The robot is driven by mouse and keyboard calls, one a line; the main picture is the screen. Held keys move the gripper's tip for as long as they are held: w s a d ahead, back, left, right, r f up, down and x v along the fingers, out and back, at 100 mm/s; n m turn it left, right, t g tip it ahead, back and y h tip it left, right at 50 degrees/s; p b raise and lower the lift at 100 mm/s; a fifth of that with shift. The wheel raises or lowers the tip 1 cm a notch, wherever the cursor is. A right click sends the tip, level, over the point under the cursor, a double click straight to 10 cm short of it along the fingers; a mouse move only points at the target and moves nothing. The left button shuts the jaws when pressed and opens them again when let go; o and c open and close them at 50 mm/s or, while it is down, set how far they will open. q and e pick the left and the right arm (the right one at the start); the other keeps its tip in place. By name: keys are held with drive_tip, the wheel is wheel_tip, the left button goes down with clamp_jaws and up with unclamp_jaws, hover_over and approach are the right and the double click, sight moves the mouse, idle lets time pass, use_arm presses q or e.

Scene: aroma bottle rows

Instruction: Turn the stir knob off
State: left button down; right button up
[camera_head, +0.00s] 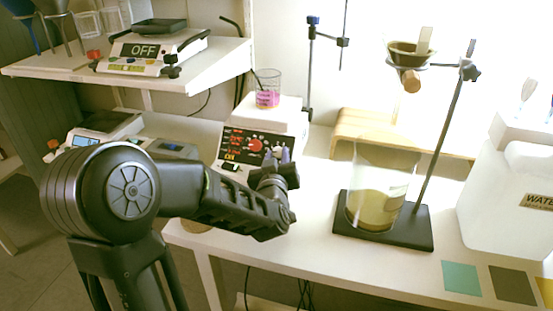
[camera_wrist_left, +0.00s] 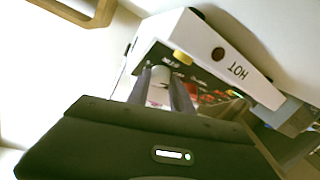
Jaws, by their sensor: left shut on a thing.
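The white hot-plate stirrer (camera_head: 283,112) stands on the bench, with a dark front panel (camera_head: 240,143) carrying red graphics. My left gripper (camera_head: 279,155) is at the right part of this panel. In the left wrist view, the gripper's two grey fingers (camera_wrist_left: 165,92) are close together on a pale knob (camera_wrist_left: 158,92), which I take for the stir knob; its label is not readable. A yellowish knob (camera_wrist_left: 182,57) sits on the panel just beyond the fingers. In the head view my gripper hides the held knob. My right gripper is in neither view.
A beaker of pink liquid (camera_head: 267,88) stands on the stirrer. To its right are a wooden stand (camera_head: 345,125) and a large beaker (camera_head: 377,190) on a dark retort base (camera_head: 415,233). A scale reading OFF (camera_head: 145,50) is on the upper left shelf (camera_head: 215,62).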

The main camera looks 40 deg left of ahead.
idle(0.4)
use_arm(q)
drive_tip(key=c, duration=1.1)
unclamp_jaws()
drive_tip(key=v, duration=0.5)
drive_tip(key=shift+s+d+r+p, duration=0.1)
drive_tip(key=shift+d+r+p, duration=0.05)
drive_tip(key=shift+p, duration=0.15)
drive_tip(key=b, duration=0.3)
drive_tip(key=s+b, duration=0.1)
drive_tip(key=b, duration=0.2)
drive_tip(key=shift+s+d+f+b, duration=0.2)
drive_tip(key=shift+d+f+b, duration=0.1)
drive_tip(key=shift+d, duration=0.05)
drive_tip(key=shift+s+d+r+b, duration=0.2)
drive_tip(key=shift+d+b, duration=0.05)
drive_tip(key=shift+b, duration=0.25)
drive_tip(key=shift+s+r, duration=0.1)
drive_tip(key=shift+r, duration=0.05)
